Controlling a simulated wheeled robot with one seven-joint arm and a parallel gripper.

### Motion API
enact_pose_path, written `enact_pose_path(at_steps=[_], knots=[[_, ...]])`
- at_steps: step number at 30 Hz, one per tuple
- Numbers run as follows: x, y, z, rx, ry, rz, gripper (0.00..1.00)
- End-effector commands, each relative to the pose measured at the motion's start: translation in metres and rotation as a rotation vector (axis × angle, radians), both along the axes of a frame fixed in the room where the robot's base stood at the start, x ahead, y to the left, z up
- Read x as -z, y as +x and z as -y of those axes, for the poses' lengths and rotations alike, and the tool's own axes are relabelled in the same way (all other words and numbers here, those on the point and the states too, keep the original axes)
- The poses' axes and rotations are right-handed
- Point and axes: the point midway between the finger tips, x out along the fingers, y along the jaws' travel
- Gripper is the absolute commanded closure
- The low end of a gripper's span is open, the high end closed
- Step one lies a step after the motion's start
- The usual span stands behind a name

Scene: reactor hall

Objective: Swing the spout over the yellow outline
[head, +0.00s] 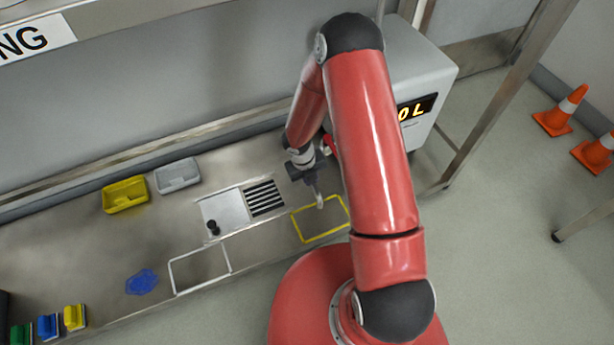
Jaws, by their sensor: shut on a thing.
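The yellow outline (343,229) is a rectangle marked on the steel counter, partly covered by my arm at its right side. The spout (319,201) is a thin grey piece with a pale tip, and in the picture its tip lies over the upper part of the yellow outline. My gripper (307,174) is shut on the spout at its upper end, just above the outline. The fingers are small and dark, so the exact grip is hard to see. The dispenser (426,75) with a lit display stands behind my arm, and the spout's join to it is hidden.
A white outline (173,276) is left of the yellow one. A plate with a black knob and slotted grille (225,210) lies behind it. Yellow (125,195) and grey (177,175) trays stand at the back. A blue cloth (141,282) and several coloured blocks are at left.

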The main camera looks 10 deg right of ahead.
Motion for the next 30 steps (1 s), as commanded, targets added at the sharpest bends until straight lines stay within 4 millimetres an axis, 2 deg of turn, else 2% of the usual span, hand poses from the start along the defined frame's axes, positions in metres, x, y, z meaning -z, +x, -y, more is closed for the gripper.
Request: enact_pose_path(at_steps=[17, 18, 22, 30], knots=[[-0.0003, 0.0016, 0.0026, -0.03, 0.0, 0.003, 1.0], [-0.0003, 0.0016, 0.0026, -0.03, 0.0, 0.003, 0.78], [-0.0003, 0.0013, 0.0026, -0.03, 0.0, 0.002, 0.61], [-0.0006, 0.0009, 0.0025, -0.03, 0.0, 0.001, 0.6]])
